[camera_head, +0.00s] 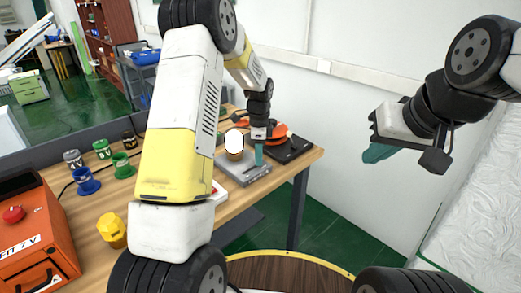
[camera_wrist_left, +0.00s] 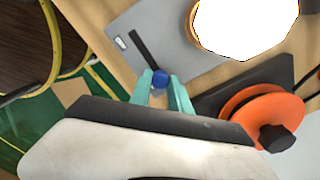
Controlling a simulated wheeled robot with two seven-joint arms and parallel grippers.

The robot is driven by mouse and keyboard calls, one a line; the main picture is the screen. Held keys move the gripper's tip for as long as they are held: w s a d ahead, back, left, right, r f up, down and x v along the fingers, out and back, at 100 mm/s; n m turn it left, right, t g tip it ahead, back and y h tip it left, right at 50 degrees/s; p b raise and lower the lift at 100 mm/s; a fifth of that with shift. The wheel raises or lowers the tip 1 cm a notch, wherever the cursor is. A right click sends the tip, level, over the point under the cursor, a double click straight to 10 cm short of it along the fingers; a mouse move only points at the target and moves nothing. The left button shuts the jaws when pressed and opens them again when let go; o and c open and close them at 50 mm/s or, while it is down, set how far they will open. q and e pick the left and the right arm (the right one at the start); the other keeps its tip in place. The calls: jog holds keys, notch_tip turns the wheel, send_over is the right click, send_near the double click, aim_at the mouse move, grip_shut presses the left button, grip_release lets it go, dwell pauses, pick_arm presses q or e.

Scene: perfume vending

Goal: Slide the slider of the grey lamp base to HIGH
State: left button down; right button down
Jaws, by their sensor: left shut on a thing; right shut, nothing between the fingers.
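The grey lamp base (camera_head: 236,173) lies flat on the wooden table, with a bright white bulb (camera_head: 234,141) on it. In the left wrist view the base (camera_wrist_left: 150,20) shows a dark slot (camera_wrist_left: 143,47) and a blue slider knob (camera_wrist_left: 160,78) at the slot's end nearest my gripper. My left gripper (camera_head: 259,155) is over the base's right part; its teal fingertips (camera_wrist_left: 160,82) are shut on the blue knob, one on each side. No HIGH lettering is readable. My right gripper (camera_head: 376,153) is shut and empty, in the air right of the table.
An orange spool (camera_wrist_left: 262,112) on a black plate (camera_head: 293,150) lies close beside the base. Several coloured pots, such as a yellow one (camera_head: 112,231), and an orange box (camera_head: 35,238) stand on the table's left. My left arm hides the table's middle.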

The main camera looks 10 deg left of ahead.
pick_arm(q)
jog(key=shift+w+d+r, duration=0.1)
jog(key=shift+w+d, duration=0.05)
jog(key=shift+w, duration=0.1)
jog(key=c, duration=1.2)
grip_release()
jog(key=shift+r, duration=3.85)
